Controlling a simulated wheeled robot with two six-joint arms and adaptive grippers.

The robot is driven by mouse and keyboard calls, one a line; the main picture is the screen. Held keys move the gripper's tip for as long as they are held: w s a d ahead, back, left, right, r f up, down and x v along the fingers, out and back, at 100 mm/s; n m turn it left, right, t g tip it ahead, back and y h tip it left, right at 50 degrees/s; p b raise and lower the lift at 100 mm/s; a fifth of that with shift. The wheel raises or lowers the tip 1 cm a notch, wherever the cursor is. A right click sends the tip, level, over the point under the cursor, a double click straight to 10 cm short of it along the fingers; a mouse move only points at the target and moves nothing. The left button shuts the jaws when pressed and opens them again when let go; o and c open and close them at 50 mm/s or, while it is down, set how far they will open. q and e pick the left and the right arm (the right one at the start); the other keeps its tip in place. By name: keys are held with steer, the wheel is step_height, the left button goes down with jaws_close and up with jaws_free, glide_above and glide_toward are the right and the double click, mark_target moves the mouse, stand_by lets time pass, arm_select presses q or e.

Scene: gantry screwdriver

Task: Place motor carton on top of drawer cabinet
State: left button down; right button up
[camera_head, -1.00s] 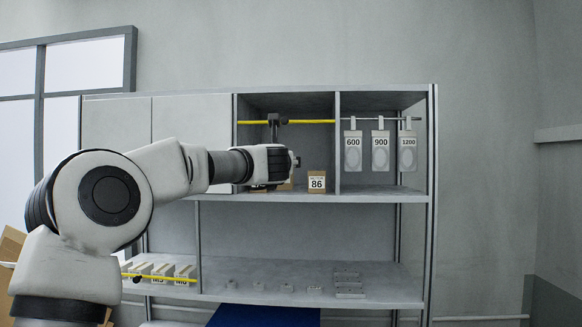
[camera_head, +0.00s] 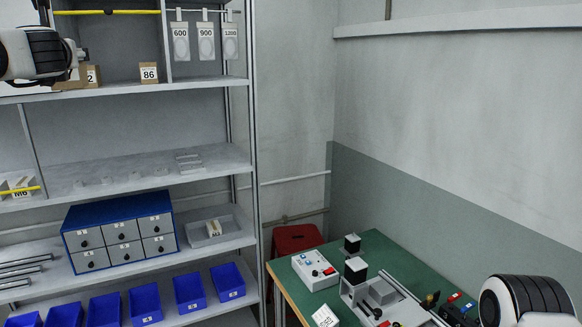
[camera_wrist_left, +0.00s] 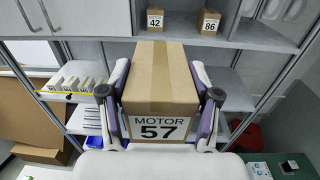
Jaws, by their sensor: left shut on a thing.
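My left gripper (camera_wrist_left: 160,84) is shut on a brown carton (camera_wrist_left: 160,96) labelled MOTOR 57. One finger presses each side of it in the left wrist view. The head view shows only part of my left arm at the upper left edge, and I cannot make out the held carton there. The drawer cabinet (camera_head: 118,208) is blue with two rows of grey drawers. It stands on a lower shelf of the rack, and its top looks bare, with the shelf above it. My right gripper is not in view.
The carton 86 (camera_head: 149,73) and carton 42 (camera_wrist_left: 155,20) stand on the upper shelf. Blue bins (camera_head: 145,303) line the shelf below the cabinet. A grey tray (camera_head: 212,231) sits right of the cabinet. A green table (camera_head: 395,258) with equipment stands at right.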

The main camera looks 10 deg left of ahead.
arm_select(q)
steer(key=shift+s+f+b, duration=0.2)
steer(key=shift+f+b, duration=0.2)
steer(key=shift+f, duration=0.15)
step_height(320, 180, down, 7)
steer(key=b, duration=0.7)
steer(key=shift+w+f, duration=0.2)
steer(key=shift+w, duration=0.15)
steer(key=shift+w+a, duration=0.1)
